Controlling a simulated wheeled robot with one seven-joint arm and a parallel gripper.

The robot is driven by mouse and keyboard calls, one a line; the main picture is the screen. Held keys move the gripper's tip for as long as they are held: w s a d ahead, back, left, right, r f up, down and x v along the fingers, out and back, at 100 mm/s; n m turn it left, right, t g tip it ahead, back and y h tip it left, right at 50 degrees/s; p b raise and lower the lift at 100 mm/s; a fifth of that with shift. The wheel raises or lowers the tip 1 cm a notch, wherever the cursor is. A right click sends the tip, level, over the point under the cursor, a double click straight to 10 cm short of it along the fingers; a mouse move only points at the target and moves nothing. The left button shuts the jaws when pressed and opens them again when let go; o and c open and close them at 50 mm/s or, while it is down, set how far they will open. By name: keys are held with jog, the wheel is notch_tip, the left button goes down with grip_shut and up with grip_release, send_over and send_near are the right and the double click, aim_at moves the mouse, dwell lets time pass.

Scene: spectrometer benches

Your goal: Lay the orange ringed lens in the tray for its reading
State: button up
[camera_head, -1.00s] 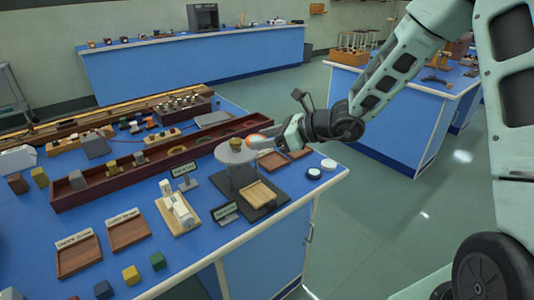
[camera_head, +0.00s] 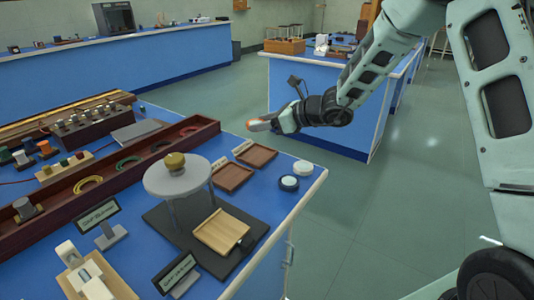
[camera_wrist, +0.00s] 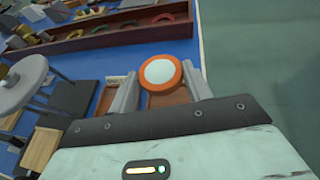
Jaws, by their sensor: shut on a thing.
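My gripper (camera_wrist: 161,88) is shut on the orange ringed lens (camera_wrist: 160,73), a pale disc with an orange rim. In the head view the lens (camera_head: 259,124) shows as an orange patch at my gripper's tip (camera_head: 268,124), raised above the bench. Two shallow brown trays with small labels, a left one (camera_head: 232,178) and a right one (camera_head: 257,155), lie near the bench's right side. A light wooden tray (camera_head: 221,231) sits on a dark base plate. I cannot tell which tray is for the reading. In the wrist view the brown trays lie partly hidden behind my fingers and the lens.
A long dark red trough (camera_head: 140,167) holds rings. Two round caps (camera_head: 303,167) stand near the bench's right edge. Label stands (camera_head: 98,215) are at the front left. Open floor lies right.

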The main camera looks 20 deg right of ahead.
aim_at(264, 157)
notch_tip(264, 157, down, 9)
dwell(0.4)
jog(key=shift+f+b, duration=0.15)
jog(key=shift+b, duration=0.2)
jog(key=o, duration=0.7)
jog(key=shift+o, duration=0.4)
